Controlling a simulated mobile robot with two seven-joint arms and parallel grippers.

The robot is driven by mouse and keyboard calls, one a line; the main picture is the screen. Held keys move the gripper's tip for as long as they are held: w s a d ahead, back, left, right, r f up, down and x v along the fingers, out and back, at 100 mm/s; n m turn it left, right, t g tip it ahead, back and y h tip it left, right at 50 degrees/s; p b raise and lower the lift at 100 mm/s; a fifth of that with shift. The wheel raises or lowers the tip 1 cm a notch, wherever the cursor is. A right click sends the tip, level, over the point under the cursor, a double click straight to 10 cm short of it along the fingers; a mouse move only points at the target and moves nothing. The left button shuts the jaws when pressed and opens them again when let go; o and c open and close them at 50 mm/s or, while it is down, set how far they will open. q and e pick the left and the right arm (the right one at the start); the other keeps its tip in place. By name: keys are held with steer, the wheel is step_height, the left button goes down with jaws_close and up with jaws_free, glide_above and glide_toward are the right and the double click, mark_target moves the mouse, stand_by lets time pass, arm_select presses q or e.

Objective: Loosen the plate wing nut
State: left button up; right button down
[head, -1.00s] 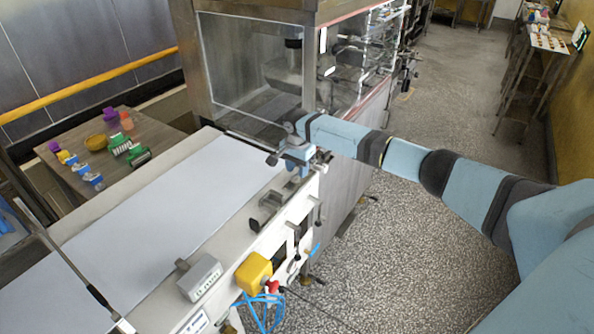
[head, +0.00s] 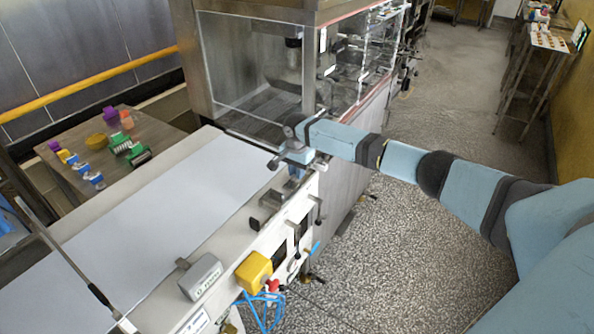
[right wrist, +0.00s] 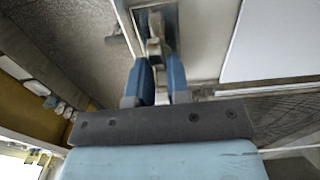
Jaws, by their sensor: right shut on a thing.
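My right gripper (head: 291,170) reaches down at the far right corner of the white belt's frame, beside the glass-sided enclosure. In the right wrist view its two blue fingers (right wrist: 162,72) are closed around a small metal part, which appears to be the plate wing nut (right wrist: 154,47). The nut sits in line with a metal fitting on the machine's edge. In the head view the gripper hides the nut, and the plate cannot be clearly told apart. My left gripper is in neither view.
The white belt (head: 150,215) runs to the glass enclosure (head: 250,60). A dark bracket (head: 268,205), a grey box (head: 201,277) and a yellow box (head: 254,270) sit along the frame's near side. A side table (head: 160,134) holds coloured items.

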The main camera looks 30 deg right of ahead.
steer(key=shift+r+n+p, duration=0.2)
steer(key=shift+n+p, duration=0.8)
steer(key=shift+n, duration=0.2)
steer(key=shift+n+p, duration=0.55)
steer(key=shift+n, duration=0.35)
steer(key=n+p, duration=0.1)
steer(key=n, duration=0.2)
steer(key=shift+f+n, duration=0.15)
steer(key=shift+n, duration=0.25)
steer(key=shift+n+p, duration=0.35)
steer(key=shift+n, duration=4.55)
steer(key=c, duration=1.2)
jaws_free()
